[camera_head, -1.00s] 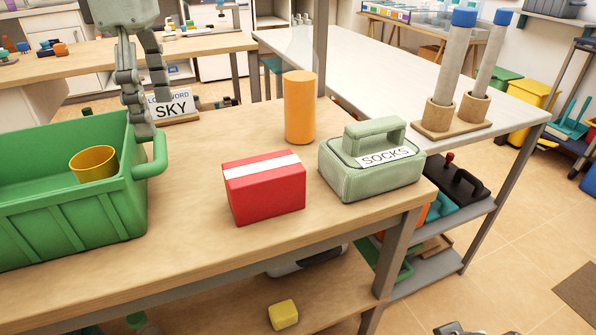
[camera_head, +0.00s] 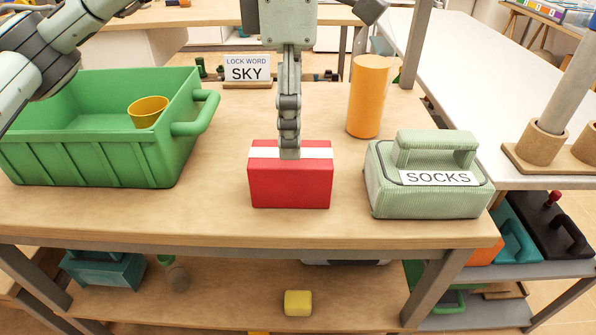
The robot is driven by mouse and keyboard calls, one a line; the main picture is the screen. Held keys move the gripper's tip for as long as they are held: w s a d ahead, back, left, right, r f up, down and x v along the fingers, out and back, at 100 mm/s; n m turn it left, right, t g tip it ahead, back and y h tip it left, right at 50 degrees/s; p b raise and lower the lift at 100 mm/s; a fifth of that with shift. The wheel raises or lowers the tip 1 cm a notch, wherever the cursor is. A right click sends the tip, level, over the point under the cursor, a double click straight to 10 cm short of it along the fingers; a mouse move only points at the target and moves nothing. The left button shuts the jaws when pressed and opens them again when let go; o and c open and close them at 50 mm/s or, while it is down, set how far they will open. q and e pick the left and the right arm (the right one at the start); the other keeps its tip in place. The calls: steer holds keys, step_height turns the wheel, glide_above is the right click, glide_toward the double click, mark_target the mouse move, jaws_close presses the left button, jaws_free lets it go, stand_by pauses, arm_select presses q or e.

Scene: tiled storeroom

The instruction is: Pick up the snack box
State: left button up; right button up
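The snack box appears to be the red box with a white stripe (camera_head: 290,185), standing on the wooden table near its front edge. The box rests on the table. My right gripper is not in view.
A green crate (camera_head: 88,157) holding a yellow cup (camera_head: 148,111) stands left. An orange cylinder (camera_head: 368,97) and a green SOCKS case (camera_head: 430,177) stand right of the box. A SKY sign (camera_head: 247,70) stands behind. Bare tabletop surrounds the box.

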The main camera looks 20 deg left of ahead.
mark_target(291, 174)
arm_select(q)
steer(key=f, duration=0.5)
steer(key=shift+s+f, duration=0.4)
steer(key=c, duration=1.4)
